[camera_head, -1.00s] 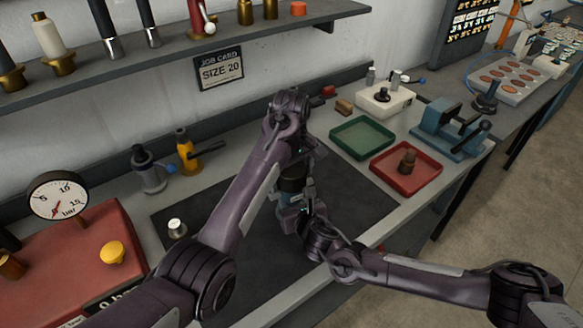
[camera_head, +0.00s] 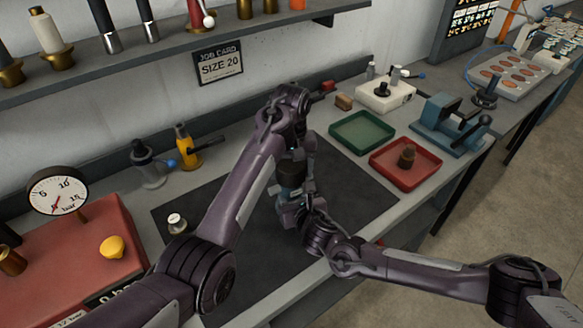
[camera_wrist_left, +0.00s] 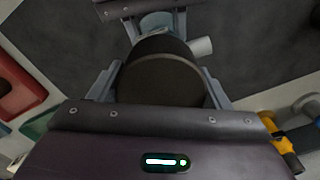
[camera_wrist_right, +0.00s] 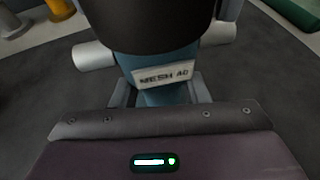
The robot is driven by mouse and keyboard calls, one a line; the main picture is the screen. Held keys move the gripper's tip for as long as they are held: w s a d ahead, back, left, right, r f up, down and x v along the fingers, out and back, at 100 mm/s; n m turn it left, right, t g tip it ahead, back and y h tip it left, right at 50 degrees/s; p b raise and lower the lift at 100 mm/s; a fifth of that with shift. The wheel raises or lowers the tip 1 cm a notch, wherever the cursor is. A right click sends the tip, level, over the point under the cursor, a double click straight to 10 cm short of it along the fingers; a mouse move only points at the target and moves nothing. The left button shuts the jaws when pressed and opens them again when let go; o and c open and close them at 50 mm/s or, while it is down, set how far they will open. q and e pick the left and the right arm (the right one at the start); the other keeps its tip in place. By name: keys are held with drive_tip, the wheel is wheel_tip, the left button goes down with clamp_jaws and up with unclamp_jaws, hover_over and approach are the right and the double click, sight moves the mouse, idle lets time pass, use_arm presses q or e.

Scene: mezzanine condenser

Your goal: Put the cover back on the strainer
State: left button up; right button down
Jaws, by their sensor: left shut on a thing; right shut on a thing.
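The dark round cover (camera_head: 291,174) is between the fingers of my left gripper (camera_wrist_left: 160,85), which is shut on it. The cover also shows large at the top of the right wrist view (camera_wrist_right: 150,25). The blue-grey strainer body (camera_head: 290,212) is directly below the cover, upright or nearly so, over the dark mat. My right gripper (camera_wrist_right: 160,92) is shut on the strainer body, just below its label reading MESH 40. Grey side stubs stick out from the body. The rim is hidden, so I cannot tell whether the cover is seated on it.
A red tray (camera_head: 425,181) holding a brown part and an empty green tray (camera_head: 347,142) are at the right. A blue vise (camera_head: 450,125) stands behind. A small silver-topped piece (camera_head: 176,223) stands on the mat (camera_head: 345,190). A gauge (camera_head: 57,190) is at the left.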

use_arm(q)
drive_tip(key=o, duration=1.1)
drive_tip(key=shift+a, duration=0.1)
use_arm(e)
drive_tip(key=shift+r, duration=0.15)
use_arm(q)
drive_tip(key=shift+r, duration=2.3)
drive_tip(key=shift+r, duration=0.1)
drive_tip(key=shift+c, duration=0.3)
wheel_tip(320, 180, up, 3)
drive_tip(key=shift+r+n, duration=0.15)
drive_tip(key=shift+n, duration=0.85)
